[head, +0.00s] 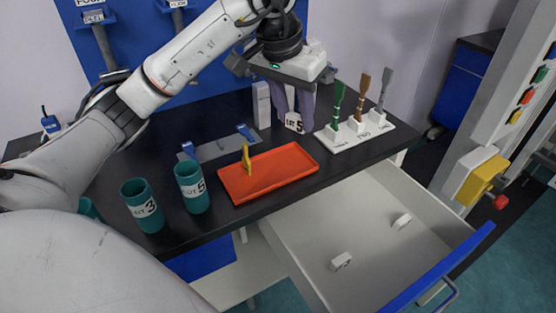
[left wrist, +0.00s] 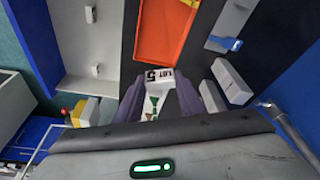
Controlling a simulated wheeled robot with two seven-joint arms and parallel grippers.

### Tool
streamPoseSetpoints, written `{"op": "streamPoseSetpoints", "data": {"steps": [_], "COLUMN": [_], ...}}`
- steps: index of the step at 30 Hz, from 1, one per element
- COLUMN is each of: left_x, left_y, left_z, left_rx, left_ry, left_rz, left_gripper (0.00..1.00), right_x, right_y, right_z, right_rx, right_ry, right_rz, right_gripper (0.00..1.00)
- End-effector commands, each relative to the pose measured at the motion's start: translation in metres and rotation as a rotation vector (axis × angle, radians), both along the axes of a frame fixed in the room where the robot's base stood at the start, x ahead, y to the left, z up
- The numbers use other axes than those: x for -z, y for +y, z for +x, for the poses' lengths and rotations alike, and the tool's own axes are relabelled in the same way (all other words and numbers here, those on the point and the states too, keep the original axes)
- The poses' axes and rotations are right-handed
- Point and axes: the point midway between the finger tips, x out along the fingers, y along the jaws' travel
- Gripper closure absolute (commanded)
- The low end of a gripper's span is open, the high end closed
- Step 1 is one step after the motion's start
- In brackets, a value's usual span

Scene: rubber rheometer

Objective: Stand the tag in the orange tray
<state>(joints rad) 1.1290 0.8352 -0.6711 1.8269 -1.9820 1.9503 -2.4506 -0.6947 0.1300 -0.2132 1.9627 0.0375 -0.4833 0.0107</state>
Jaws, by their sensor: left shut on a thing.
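The white tag marked 5 (head: 294,123) is held upright between the fingers of my left gripper (head: 293,112), over the back right part of the table. In the left wrist view the tag (left wrist: 159,77) shows between the purple-grey fingertips (left wrist: 160,88). The orange tray (head: 285,172) lies flat on the table, in front and to the left of the tag. It also shows in the left wrist view (left wrist: 163,35), apart from the tag. A yellow piece (head: 246,158) stands in the tray's left part. My right gripper is not in view.
A white rack (head: 376,138) with green, brown and grey handled tools stands right of the gripper. A white box (head: 261,104) stands behind. Teal cups marked 3 (head: 142,206) and 5 (head: 191,187) stand left of the tray. An open drawer (head: 375,235) juts out in front.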

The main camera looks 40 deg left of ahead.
Motion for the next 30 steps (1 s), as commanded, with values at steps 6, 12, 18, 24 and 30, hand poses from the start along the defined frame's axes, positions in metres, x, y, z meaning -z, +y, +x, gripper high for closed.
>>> {"op": "streamPoseSetpoints", "data": {"steps": [6,12,18,24,30], "left_x": [0.037,0.059,0.083,0.084,0.089], "left_y": [0.000,0.000,0.000,0.000,0.000], "left_z": [-0.001,-0.002,-0.001,-0.001,-0.001], "left_rx": [0.001,0.000,0.001,0.001,0.001], "left_ry": [0.004,0.005,0.001,-0.001,-0.001], "left_rz": [0.001,0.000,0.001,0.001,0.001], "left_gripper": [0.86,0.86,0.86,0.86,0.86], "right_x": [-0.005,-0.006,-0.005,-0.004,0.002], "right_y": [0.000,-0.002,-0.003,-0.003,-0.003], "right_z": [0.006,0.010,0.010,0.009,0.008], "right_rx": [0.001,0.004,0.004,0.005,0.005], "right_ry": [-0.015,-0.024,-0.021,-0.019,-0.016], "right_rz": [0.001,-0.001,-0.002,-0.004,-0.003], "right_gripper": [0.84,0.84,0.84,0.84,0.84]}}
